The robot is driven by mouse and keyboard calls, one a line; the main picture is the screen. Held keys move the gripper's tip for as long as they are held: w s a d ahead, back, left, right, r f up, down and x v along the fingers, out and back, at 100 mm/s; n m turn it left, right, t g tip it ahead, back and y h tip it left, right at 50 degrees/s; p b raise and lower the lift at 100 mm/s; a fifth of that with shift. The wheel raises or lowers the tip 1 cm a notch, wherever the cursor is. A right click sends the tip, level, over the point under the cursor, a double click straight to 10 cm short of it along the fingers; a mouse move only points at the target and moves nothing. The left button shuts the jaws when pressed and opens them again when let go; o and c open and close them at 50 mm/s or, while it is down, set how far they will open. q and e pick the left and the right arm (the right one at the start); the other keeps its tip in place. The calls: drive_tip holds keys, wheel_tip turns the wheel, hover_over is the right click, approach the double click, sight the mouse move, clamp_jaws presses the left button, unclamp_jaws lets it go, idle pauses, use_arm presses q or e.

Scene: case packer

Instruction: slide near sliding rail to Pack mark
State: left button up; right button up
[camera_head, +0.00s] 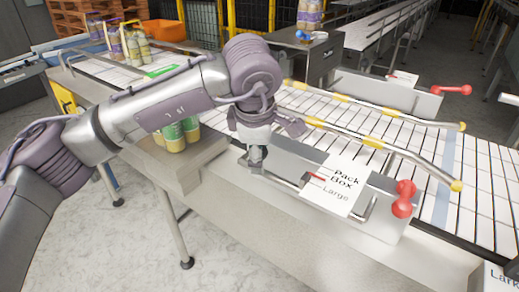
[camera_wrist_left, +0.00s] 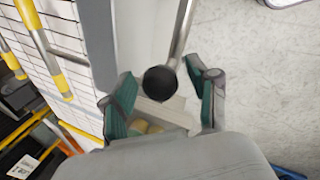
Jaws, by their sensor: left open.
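The near sliding rail (camera_head: 385,148), a silver and yellow bar, runs along the near side of the white conveyor. Below it, on the grey front panel, is a white card (camera_head: 340,185) reading "Pack Box Large". A small red pointer (camera_head: 317,177) shows at the card's left edge. My left gripper (camera_head: 258,160) points down at the left end of the rod by the panel. In the left wrist view, my open left gripper (camera_wrist_left: 160,75) has its fingers either side of a black ball knob (camera_wrist_left: 160,83) on a metal rod (camera_wrist_left: 182,30). Contact cannot be told. My right gripper is not in view.
A red clamp handle (camera_head: 403,198) stands right of the card, and another red handle (camera_head: 453,90) is on the far side. Green-labelled bottles (camera_head: 180,132) stand behind my left arm. Floor in front is clear.

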use_arm(q)
clamp_jaws()
drive_tip(key=w+d, duration=0.2)
drive_tip(key=w, duration=0.1)
drive_tip(key=shift+d, duration=0.15)
idle(0.4)
unclamp_jaws()
drive_tip(key=shift+r, duration=0.1)
